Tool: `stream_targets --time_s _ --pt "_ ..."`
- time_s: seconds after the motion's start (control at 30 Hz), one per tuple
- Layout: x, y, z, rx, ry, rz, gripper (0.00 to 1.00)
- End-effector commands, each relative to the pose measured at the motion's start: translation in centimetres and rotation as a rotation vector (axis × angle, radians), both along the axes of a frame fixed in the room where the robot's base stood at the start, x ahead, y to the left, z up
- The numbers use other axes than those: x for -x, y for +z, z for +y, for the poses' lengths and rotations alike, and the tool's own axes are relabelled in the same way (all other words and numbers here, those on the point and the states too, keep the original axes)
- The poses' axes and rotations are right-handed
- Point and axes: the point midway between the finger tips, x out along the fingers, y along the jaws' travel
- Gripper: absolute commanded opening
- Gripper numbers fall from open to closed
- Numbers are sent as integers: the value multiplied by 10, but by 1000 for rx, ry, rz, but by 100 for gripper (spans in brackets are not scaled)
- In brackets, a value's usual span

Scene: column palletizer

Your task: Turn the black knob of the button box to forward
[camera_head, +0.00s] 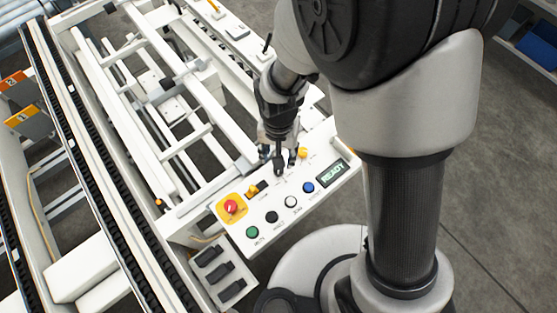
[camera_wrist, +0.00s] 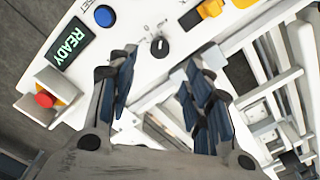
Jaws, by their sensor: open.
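The button box (camera_head: 322,196) is a white panel in the middle of the head view, and it also fills the top of the wrist view (camera_wrist: 136,22). The black knob (camera_wrist: 159,46) shows in the wrist view as a small round knob with a white pointer line. The line looks nearly straight up in that picture. My gripper (camera_head: 279,158) points down over the panel. In the wrist view its fingers (camera_wrist: 168,66) are apart with nothing between them, and the knob lies beyond the gap. In the head view the gripper hides most or all of the knob.
A green READY display (camera_head: 332,174) and a blue button (camera_head: 308,187) sit near the gripper. White, black and green buttons line the front edge. A red emergency button (camera_head: 231,207) on yellow is at the left end. Conveyor frames (camera_head: 130,120) lie behind and left.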

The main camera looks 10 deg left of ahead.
Motion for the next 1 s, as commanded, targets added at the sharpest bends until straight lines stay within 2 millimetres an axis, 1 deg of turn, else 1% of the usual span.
stream_targets --time_s 0.03,0.1,0.23,0.87,0.93,0.97,1.0 --pt "-1 9 0 -2 0 -3 46" --pt "0 17 0 -1 0 -2 46" --pt "0 25 0 0 0 0 46" --pt "-1 29 -1 -1 -1 -1 46" --pt "-3 37 -5 -7 -2 -11 46" --pt "-5 43 -8 -11 -2 -19 46" --pt "-7 54 -15 -18 -2 -29 46"
